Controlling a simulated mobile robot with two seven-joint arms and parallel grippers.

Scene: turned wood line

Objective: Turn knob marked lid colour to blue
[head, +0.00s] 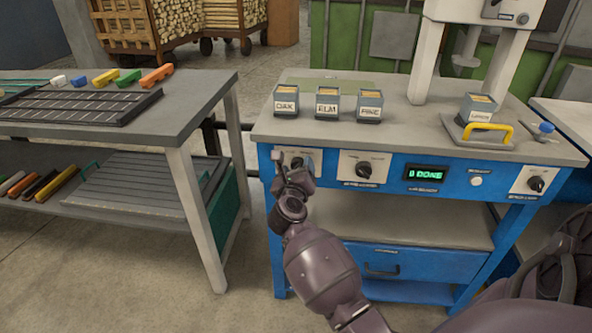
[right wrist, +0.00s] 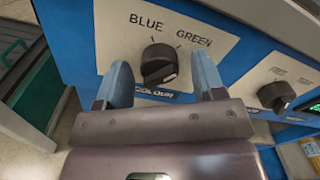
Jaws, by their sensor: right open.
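The lid colour knob (right wrist: 158,65) is black and sits on a white plate (right wrist: 110,25) on the blue bench front. In the right wrist view, BLUE is printed above it to the left and GREEN above it to the right; "COLOUR" shows below. A pale mark on the knob shows at its lower right. My right gripper (right wrist: 162,72) is open, with one blue-grey finger on each side of the knob and visible gaps to it. In the head view the right gripper (head: 287,165) is in front of the leftmost plate and hides much of it. My left gripper is not in view.
A second knob (head: 365,170) is to the right, then a green-lit display (head: 426,174), a white button (head: 476,181) and another knob (head: 536,184). Boxes marked OAK (head: 286,103), ELM (head: 327,107) and PINE (head: 369,107) stand on the bench top. A grey table (head: 150,125) is at left.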

